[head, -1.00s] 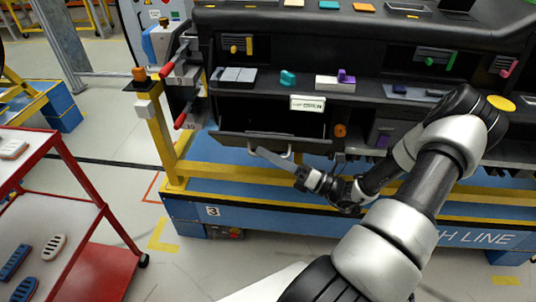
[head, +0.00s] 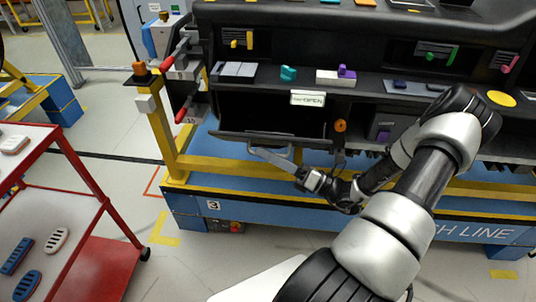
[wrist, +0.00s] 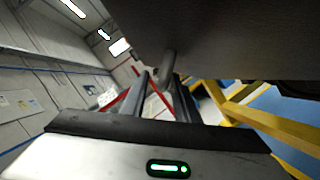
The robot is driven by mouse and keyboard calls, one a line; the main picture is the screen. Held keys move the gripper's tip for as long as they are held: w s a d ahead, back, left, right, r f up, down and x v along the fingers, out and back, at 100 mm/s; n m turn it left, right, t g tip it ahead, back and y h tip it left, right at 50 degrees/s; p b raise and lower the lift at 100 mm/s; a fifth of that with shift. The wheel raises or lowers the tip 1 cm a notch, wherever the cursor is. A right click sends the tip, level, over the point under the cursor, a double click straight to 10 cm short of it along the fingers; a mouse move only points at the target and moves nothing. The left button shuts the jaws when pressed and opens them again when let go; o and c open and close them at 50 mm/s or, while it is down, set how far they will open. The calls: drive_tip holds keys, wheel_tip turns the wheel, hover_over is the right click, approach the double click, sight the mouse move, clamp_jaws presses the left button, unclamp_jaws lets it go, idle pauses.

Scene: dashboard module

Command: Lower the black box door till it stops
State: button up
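The black box door (head: 238,136) is tilted out below the dark opening of the box (head: 265,117) and shows as a thin, nearly edge-on panel. Its grey handle (head: 288,151) hangs at its lower front side. My gripper (head: 256,150) is at this handle, under the door. In the wrist view the two fingers of my gripper (wrist: 160,82) stand apart, with the handle bar (wrist: 168,64) between them, closer to the right finger. A gap shows on the left. The dark underside of the door (wrist: 230,40) fills the upper right there.
A white label reading OPEN (head: 308,98) is above the opening. A yellow post (head: 160,130) and red-handled levers (head: 182,112) stand to the left. A blue and yellow platform (head: 270,207) runs below. A red cart (head: 75,220) is at front left, with clear floor between.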

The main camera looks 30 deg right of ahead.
drive_tip(key=v, duration=1.7)
drive_tip(key=shift+d+p, duration=0.2)
drive_tip(key=shift+p, duration=0.25)
drive_tip(key=shift+s+a+f, duration=0.1)
